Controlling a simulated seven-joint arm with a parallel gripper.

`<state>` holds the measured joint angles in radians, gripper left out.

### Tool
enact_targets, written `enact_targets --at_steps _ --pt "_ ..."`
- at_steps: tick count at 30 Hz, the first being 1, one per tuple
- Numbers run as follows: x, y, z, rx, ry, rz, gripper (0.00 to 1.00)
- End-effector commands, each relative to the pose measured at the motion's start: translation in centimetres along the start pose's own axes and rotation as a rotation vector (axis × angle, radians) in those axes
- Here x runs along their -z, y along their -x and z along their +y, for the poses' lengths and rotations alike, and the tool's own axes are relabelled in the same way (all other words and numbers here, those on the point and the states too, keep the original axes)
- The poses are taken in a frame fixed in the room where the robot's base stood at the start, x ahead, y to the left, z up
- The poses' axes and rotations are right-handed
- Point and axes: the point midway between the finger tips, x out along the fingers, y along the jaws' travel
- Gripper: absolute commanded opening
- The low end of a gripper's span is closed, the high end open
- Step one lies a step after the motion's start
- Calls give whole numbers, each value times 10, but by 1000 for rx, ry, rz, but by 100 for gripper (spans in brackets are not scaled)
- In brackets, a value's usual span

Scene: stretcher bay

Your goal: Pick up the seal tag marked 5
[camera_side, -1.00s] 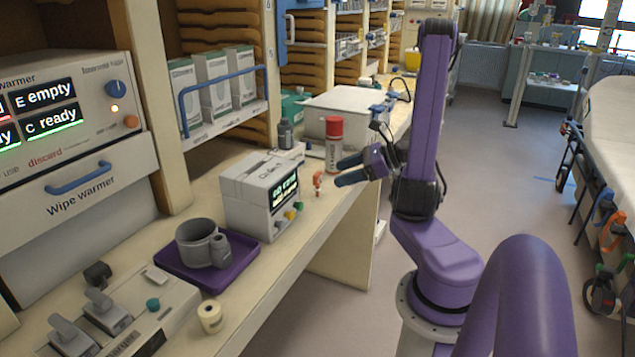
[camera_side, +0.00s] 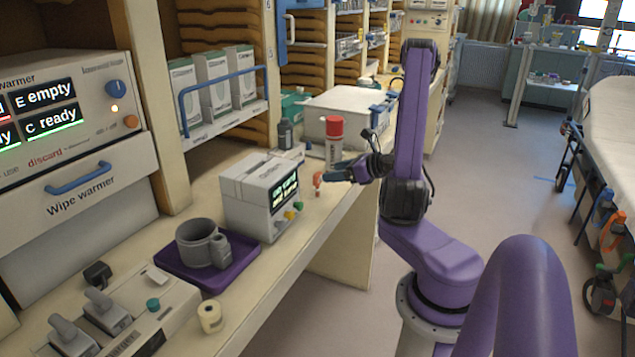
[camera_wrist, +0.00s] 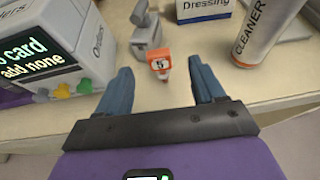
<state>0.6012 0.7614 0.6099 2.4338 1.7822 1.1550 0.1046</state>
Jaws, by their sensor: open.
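The seal tag (camera_wrist: 160,66) is small and orange with a white face marked 5. It stands upright on the cream counter, and in the side view it is a small orange-and-white piece (camera_side: 318,184) near the counter's front edge. My gripper (camera_wrist: 160,74) has its two blue fingers spread wide, with nothing held. In the wrist view the tag sits between the fingertips, slightly ahead, with a gap on each side. In the side view my gripper (camera_side: 334,176) is just right of the tag; I cannot tell whether it touches.
A grey device (camera_wrist: 150,32) stands right behind the tag. A boxy unit with a lit screen (camera_side: 260,194) is to the left. A cleaner can (camera_side: 334,142) with a red cap stands behind, right of the tag in the wrist view (camera_wrist: 264,28). The counter's front is clear.

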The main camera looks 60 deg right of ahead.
Motion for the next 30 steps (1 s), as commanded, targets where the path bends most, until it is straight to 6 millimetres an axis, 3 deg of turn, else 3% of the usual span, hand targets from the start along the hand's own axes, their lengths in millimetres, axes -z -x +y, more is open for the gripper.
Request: enact_targets --at_steps 3,11,21,30 --pt "0 -16 1 -3 1 0 68" --pt "3 -31 1 -2 0 0 68" --pt "10 -71 3 -1 2 -1 68" --pt "9 -74 2 0 1 0 65"
